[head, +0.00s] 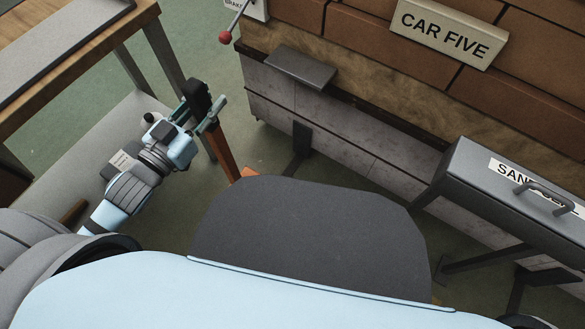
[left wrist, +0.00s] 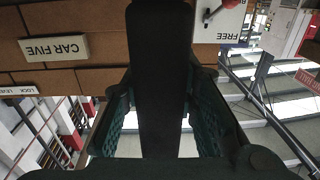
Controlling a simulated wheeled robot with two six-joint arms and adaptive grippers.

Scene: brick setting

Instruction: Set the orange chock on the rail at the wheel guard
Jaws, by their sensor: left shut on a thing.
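My left gripper (head: 205,112) is at the upper left of the head view, between the wooden bench and the brick-loaded car. It is shut on an upright black grip (head: 194,96), which also stands between the fingers in the left wrist view (left wrist: 160,85). Below the fingers an orange-brown shaft (head: 222,152) runs down to a small orange piece (head: 247,172), which looks like part of the orange chock. My own dark body hides the rest, so I cannot tell whether it touches the floor. I cannot make out the rail or the wheel guard for certain. My right gripper is not in view.
The car's side carries a CAR FIVE sign (head: 452,34) and a jutting grey step (head: 300,68). A red-knobbed lever (head: 225,37) sticks out at its left end. A grey sand box (head: 510,185) stands at the right. A wooden bench (head: 75,55) is at the left.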

